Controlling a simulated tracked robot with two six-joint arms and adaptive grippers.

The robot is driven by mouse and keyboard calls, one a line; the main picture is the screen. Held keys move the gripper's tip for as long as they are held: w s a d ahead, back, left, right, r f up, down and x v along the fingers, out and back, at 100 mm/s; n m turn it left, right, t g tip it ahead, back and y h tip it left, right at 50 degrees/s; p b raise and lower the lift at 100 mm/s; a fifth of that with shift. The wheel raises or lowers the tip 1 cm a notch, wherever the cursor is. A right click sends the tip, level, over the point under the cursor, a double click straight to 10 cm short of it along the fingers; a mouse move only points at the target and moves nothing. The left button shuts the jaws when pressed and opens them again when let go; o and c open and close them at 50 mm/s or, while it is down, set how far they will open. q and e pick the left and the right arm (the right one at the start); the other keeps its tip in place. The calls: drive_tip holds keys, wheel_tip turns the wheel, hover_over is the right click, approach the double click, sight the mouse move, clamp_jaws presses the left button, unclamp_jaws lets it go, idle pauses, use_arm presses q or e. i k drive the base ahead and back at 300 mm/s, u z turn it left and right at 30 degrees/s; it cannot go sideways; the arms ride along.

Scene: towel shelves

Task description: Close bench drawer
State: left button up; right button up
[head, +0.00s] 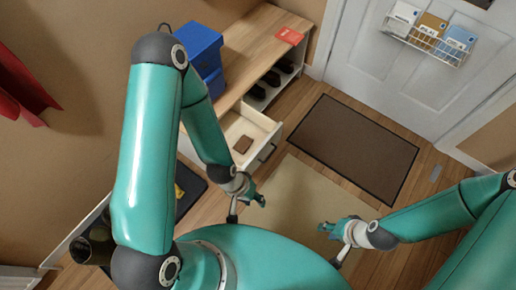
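The bench drawer (246,127) stands pulled out from the wooden-topped bench (258,38). Its inside shows, with a small brown item (243,145) lying in it. A dark handle (267,152) is on the drawer's front. My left gripper (257,197) is in front of the drawer, below the handle in the picture, and appears apart from it. My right gripper (325,227) is farther right, over the light mat, away from the drawer. Both look empty. The fingers are too small to tell open from shut. My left arm hides part of the bench's left side.
Blue boxes (199,42) and a red card (289,36) are on the bench, with dark shoes (272,78) on its shelf. A brown doormat (352,147) lies before the white door (404,84). A light mat (298,190) covers open floor in front of the drawer.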

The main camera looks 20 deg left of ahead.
sight(242, 118)
drive_tip(key=z, duration=0.95)
drive_tip(key=i, duration=1.85)
drive_tip(key=z, duration=1.4)
drive_tip(key=i, duration=0.15)
drive_tip(key=u, duration=3.15)
drive_tip(key=i, duration=0.25)
drive_tip(key=u, duration=2.15)
